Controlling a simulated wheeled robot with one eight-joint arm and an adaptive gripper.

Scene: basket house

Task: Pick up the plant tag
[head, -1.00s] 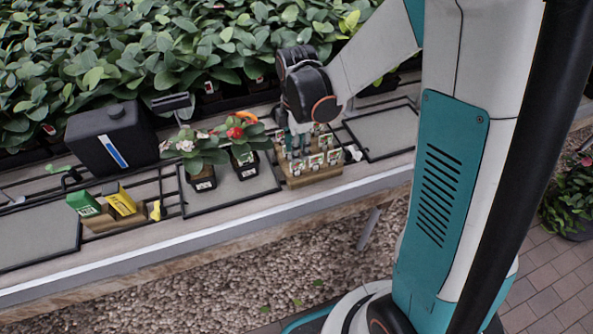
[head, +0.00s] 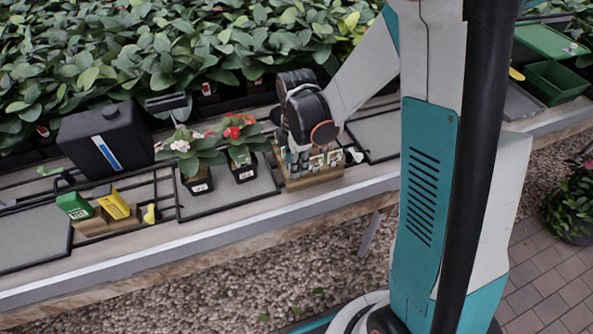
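Several small plant tags (head: 333,157) with white labels stand upright in a wooden block (head: 318,178) on the bench, right of two potted flowers. My gripper (head: 298,156) points down at the left and back part of the block, among or just behind the tags. Its fingers are small and partly hidden by the tags and my wrist. I cannot tell whether they are apart or closed, or whether they touch a tag.
The red-flowered pot (head: 243,168) and the white-flowered pot (head: 196,180) stand close to the left of the block. Farther left are a black canister (head: 105,145) and green and yellow packets (head: 113,205). Green crates (head: 555,82) sit at the far right. Dense foliage lines the back.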

